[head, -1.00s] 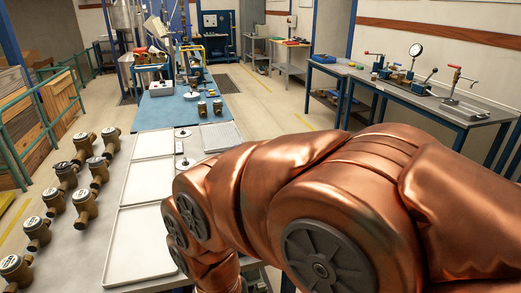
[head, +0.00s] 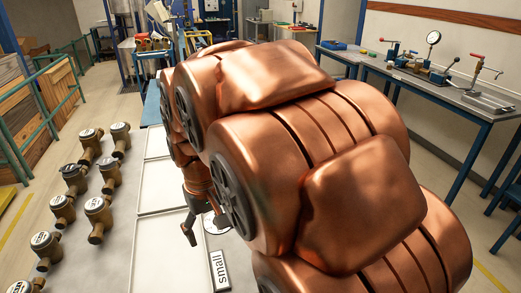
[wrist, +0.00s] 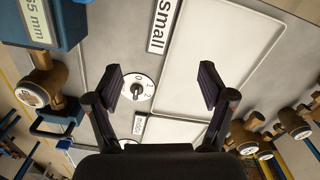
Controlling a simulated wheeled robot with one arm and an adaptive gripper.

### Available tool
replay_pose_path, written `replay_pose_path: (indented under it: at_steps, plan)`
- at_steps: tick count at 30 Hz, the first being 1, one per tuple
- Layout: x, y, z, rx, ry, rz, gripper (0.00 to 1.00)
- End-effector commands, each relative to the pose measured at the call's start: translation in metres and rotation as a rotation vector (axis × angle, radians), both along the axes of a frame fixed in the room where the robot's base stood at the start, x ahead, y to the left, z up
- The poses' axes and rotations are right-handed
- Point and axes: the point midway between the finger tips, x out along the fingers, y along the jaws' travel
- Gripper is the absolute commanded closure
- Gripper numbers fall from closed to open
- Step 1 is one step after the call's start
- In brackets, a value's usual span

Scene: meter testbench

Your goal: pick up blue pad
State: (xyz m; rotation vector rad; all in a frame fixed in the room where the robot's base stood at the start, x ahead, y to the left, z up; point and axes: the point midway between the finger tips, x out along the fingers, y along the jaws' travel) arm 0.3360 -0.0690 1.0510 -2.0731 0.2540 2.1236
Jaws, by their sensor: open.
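My gripper (wrist: 160,88) is open and empty in the wrist view, its two dark fingers spread above the grey table. In the head view my gripper (head: 205,225) shows small below my copper arm, over the near table. A small flat blue thing (head: 345,45) lies at the far end of the right bench, well away from my gripper; it may be the blue pad, but it is too small to tell. No blue pad shows between my fingers. My arm hides much of the middle of the head view.
White trays (head: 157,240) line the near table (head: 125,225), beside several brass meters (head: 97,215). In the wrist view a numbered dial disc (wrist: 140,87) and a "small" label (wrist: 164,25) lie near my fingers, with a blue block (wrist: 70,25) at upper left. Gauges (head: 433,38) stand on the right bench.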

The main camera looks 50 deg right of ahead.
Motion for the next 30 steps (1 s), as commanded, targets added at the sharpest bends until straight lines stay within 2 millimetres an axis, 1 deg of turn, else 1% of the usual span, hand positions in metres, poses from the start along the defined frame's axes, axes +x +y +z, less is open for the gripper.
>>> replay_pose_path:
  at_steps: [1, 5, 6, 11, 15, 20, 21, 25, 29, 30]
  plan:
    - [0.017, -0.014, 0.002, -0.008, -0.014, -0.026, 0.19]
    - [0.055, -0.046, 0.009, -0.024, -0.049, -0.076, 0.19]
    - [0.066, -0.057, 0.010, -0.030, -0.059, -0.090, 0.19]
    - [0.108, -0.103, 0.014, -0.053, -0.101, -0.139, 0.19]
    - [0.141, -0.144, 0.014, -0.072, -0.136, -0.171, 0.19]
    - [0.172, -0.195, 0.011, -0.093, -0.175, -0.203, 0.19]
    - [0.180, -0.209, 0.011, -0.100, -0.186, -0.208, 0.19]
    - [0.201, -0.251, 0.005, -0.113, -0.220, -0.228, 0.19]
    - [0.217, -0.294, -0.003, -0.126, -0.252, -0.240, 0.19]
    - [0.222, -0.307, -0.008, -0.126, -0.260, -0.244, 0.19]
